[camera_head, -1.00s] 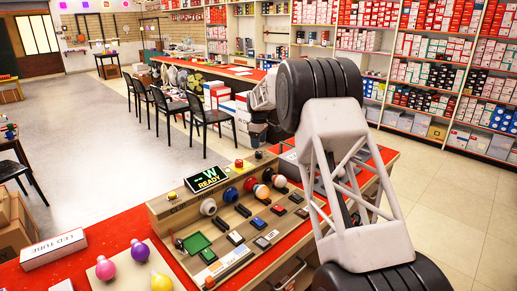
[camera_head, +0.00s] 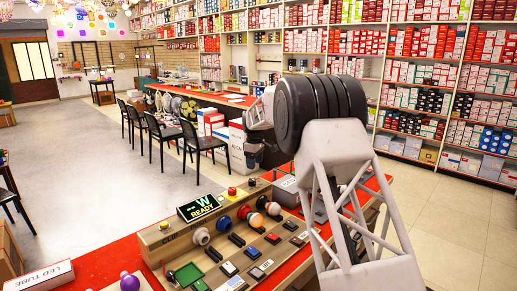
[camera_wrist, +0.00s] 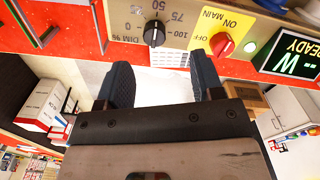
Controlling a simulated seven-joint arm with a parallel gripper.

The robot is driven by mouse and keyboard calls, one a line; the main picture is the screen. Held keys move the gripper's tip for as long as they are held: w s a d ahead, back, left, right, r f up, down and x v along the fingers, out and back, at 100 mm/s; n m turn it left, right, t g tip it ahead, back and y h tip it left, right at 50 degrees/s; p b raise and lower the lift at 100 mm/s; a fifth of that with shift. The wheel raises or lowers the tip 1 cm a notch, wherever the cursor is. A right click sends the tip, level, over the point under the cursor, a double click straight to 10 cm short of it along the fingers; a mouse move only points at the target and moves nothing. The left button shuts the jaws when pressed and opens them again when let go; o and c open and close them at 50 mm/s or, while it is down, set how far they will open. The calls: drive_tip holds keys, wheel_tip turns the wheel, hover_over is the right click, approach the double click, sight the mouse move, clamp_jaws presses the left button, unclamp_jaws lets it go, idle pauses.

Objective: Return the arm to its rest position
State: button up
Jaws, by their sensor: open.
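My gripper (camera_wrist: 165,85) shows in the wrist view with its two dark fingers apart and nothing between them. The fingers look apart from the panel, though the exact gap cannot be told. In the head view my arm rises at the right and reaches away over the counter. Its dark joint and pale lattice link hide part of the counter, and the fingers cannot be made out there.
The test panel (camera_head: 165,238) carries a READY display (camera_head: 200,208), bulbs and several switches on the red counter (camera_head: 105,262). An LED TUBE box (camera_head: 40,276) lies at the left. Black chairs (camera_head: 200,140) stand beyond. Open floor (camera_head: 90,150) lies at the left.

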drive_tip(key=s+d+r+m, duration=0.2)
drive_tip(key=s+d+r, duration=0.3)
drive_tip(key=s, duration=0.6)
drive_tip(key=s+d+r+m+t, duration=0.15)
drive_tip(key=s+d+r, duration=0.35)
drive_tip(key=s, duration=0.7)
drive_tip(key=s+d+r+m, duration=0.35)
drive_tip(key=s+r, duration=0.25)
drive_tip(key=s, duration=0.5)
drive_tip(key=s+d+f+m, duration=0.2)
drive_tip(key=s+f, duration=0.1)
drive_tip(key=s, duration=1)
drive_tip(key=s+d+f+m, duration=0.2)
drive_tip(key=s+d+f, duration=0.1)
drive_tip(key=s, duration=1)
drive_tip(key=s+d+f+m, duration=0.2)
drive_tip(key=s+f, duration=0.1)
drive_tip(key=s, duration=1)
drive_tip(key=shift+d+f+t, duration=0.15)
drive_tip(key=shift+f+t, duration=0.1)
drive_tip(key=shift+t, duration=0.2)
